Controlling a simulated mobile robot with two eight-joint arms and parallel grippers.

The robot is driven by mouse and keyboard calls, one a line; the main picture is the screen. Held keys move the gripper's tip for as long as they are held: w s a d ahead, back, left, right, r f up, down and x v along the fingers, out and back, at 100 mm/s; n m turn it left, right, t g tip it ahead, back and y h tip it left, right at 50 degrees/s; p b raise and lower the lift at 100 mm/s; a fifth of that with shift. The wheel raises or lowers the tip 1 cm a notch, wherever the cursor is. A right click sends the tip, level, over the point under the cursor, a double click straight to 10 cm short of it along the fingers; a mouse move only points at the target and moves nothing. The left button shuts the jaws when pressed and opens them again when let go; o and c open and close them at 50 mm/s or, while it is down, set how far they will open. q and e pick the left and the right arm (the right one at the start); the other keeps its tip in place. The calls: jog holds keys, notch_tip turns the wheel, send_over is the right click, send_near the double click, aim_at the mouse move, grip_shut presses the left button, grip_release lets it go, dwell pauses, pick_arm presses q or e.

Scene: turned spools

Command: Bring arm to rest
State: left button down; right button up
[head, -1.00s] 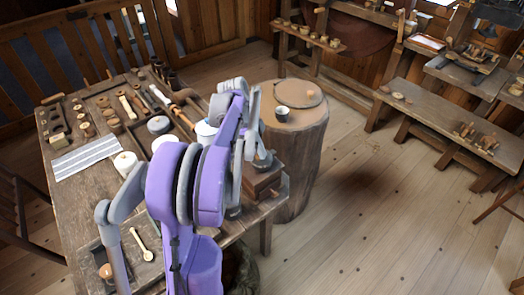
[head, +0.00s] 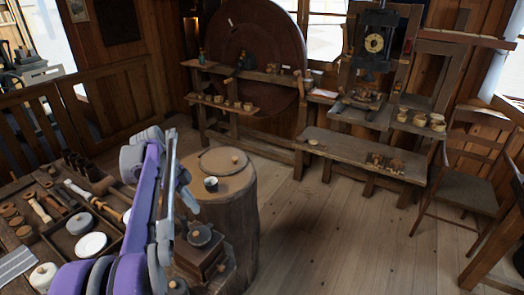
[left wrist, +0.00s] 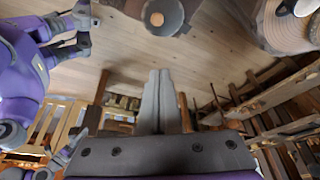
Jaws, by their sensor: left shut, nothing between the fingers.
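My left arm rises from the bottom left of the head view, purple and grey, bent upward over the near edge of the workbench. My left gripper (head: 172,165) is at the arm's upper end, in front of the tree-stump table and apart from it. In the left wrist view the two grey fingers (left wrist: 160,100) lie together with nothing between them, and open floor shows beyond their tips. Purple and grey links of mine show at the left of that view. I cannot make out my right gripper in either view.
The workbench (head: 114,232) with turned parts and a white disc (head: 90,245) is at left. A stump (head: 240,215) bears a dark cup (head: 211,184). A wooden box (head: 205,255) stands close to the arm. A low bench (head: 340,148) and chair (head: 455,190) stand behind open floor (head: 345,230).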

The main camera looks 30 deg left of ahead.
pick_arm(q)
jog(key=s+d+f+n+y, duration=0.1)
jog(key=s+d+f+n, duration=0.15)
jog(key=d, duration=0.65)
jog(key=s+d+f+n+y, duration=0.1)
jog(key=d+n, duration=0.2)
jog(key=d, duration=0.6)
jog(key=s+d+f+n+t+y, duration=0.1)
jog(key=s+d+f+n+t, duration=0.2)
jog(key=s+d+f+n, duration=0.3)
jog(key=s+d+f, duration=0.2)
jog(key=s+d, duration=0.1)
jog(key=d, duration=0.2)
jog(key=shift+d+t, duration=0.25)
jog(key=shift+t, duration=0.05)
jog(key=shift+a+f, duration=0.1)
jog(key=shift+a, duration=0.05)
